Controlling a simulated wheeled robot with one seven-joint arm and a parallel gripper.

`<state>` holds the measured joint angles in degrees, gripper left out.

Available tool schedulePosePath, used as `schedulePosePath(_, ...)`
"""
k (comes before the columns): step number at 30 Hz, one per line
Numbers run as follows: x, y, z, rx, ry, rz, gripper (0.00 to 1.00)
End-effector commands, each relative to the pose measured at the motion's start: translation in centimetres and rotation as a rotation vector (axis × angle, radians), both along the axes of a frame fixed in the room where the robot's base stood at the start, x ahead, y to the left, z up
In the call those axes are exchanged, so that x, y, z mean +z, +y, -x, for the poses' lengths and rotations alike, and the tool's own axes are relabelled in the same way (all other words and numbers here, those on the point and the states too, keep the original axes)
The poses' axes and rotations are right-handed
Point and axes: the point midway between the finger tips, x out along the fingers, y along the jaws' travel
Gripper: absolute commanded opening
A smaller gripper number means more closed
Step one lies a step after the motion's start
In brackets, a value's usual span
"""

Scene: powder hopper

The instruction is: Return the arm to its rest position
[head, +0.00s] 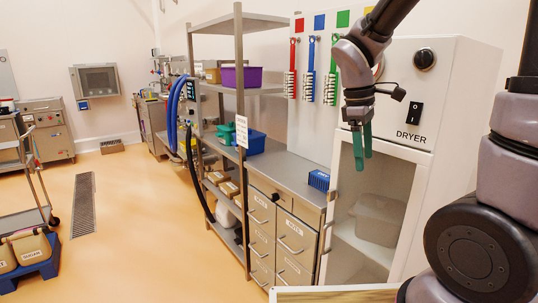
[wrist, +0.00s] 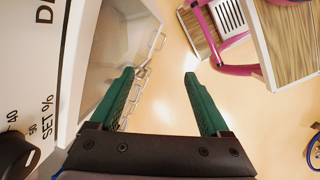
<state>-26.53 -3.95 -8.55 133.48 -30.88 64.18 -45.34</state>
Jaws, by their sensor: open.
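My gripper (head: 363,150) hangs at the end of my raised arm, with its green fingers pointing down in front of the dryer's glass door. In the wrist view my gripper (wrist: 160,92) shows two green fingers spread apart with nothing between them. The white dryer (head: 425,190) stands directly behind and to the right of the gripper in the head view. In the wrist view the dryer (wrist: 30,70) fills the left side, with its dial near the lower left. I cannot tell the exact gap between gripper and dryer.
A steel counter with drawers (head: 282,232) and a shelf rack (head: 241,120) stand left of the dryer. Brushes (head: 311,70) hang above on a board. A pink-framed piece with wood-grain panels (wrist: 280,40) is at upper right in the wrist view. The orange floor (head: 130,220) is largely clear.

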Motion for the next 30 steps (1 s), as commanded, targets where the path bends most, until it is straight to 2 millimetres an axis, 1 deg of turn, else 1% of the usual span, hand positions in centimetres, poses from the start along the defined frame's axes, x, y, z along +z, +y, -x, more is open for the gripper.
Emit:
schedulePosePath(1, 1.6, -0.5, 0.6, -0.116, -0.061, -0.061, 0.8)
schedulePosePath(9, 8.4, -1.7, 3.8, -0.734, -0.338, -0.394, 0.8)
schedulePosePath(12, 10.6, -2.0, 5.0, -0.928, -0.42, -0.512, 0.8)
schedulePosePath(15, 12.1, -2.1, 5.9, -1.076, -0.478, -0.608, 0.8)
schedulePosePath(18, 13.1, -2.1, 6.5, -1.171, -0.515, -0.674, 0.8)
schedulePosePath(21, 13.6, -2.1, 6.9, -1.218, -0.529, -0.707, 0.8)
schedulePosePath(30, 13.6, -2.1, 6.9, -1.229, -0.532, -0.714, 0.8)
